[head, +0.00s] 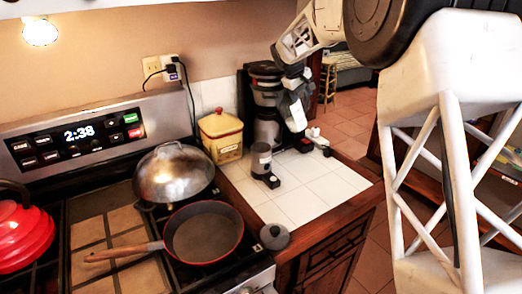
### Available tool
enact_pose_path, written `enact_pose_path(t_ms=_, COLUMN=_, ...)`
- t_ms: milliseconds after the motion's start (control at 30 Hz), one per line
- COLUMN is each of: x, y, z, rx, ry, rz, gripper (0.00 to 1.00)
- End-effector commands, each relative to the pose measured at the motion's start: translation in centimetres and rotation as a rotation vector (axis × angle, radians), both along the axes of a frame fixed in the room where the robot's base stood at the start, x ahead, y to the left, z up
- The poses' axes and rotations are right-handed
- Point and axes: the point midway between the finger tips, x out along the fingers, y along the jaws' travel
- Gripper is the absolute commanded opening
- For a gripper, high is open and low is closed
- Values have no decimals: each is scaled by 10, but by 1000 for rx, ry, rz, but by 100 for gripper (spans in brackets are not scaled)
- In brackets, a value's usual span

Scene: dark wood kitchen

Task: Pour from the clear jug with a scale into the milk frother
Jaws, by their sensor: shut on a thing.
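The milk frother (262,158) appears to be the small upright grey cylinder on a black base, standing on the white tiled counter. My gripper (298,118) reaches down from the upper right, beside the coffee maker and above the counter, behind and to the right of the frother. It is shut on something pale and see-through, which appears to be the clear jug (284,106). The jug's outline blends with the gripper and the coffee maker, so its scale, tilt and contents cannot be made out. The gripper is apart from the frother.
A black coffee maker (263,72) stands close behind my gripper. A yellow canister (221,138) is left of it. A dark round lid (273,237) lies at the counter's front. A pan (203,232) and a domed lid (174,174) are on the stove. The counter's right part is clear.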

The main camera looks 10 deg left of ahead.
Motion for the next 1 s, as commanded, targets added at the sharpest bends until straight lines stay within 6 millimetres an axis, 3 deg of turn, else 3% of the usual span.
enact_pose_path(t_ms=600, x=21, y=-20, z=1, rx=188, ry=191, rz=0, gripper=11)
enact_pose_path(t_ms=1000, x=28, y=-27, z=25, rx=291, ry=299, rz=1, gripper=11)
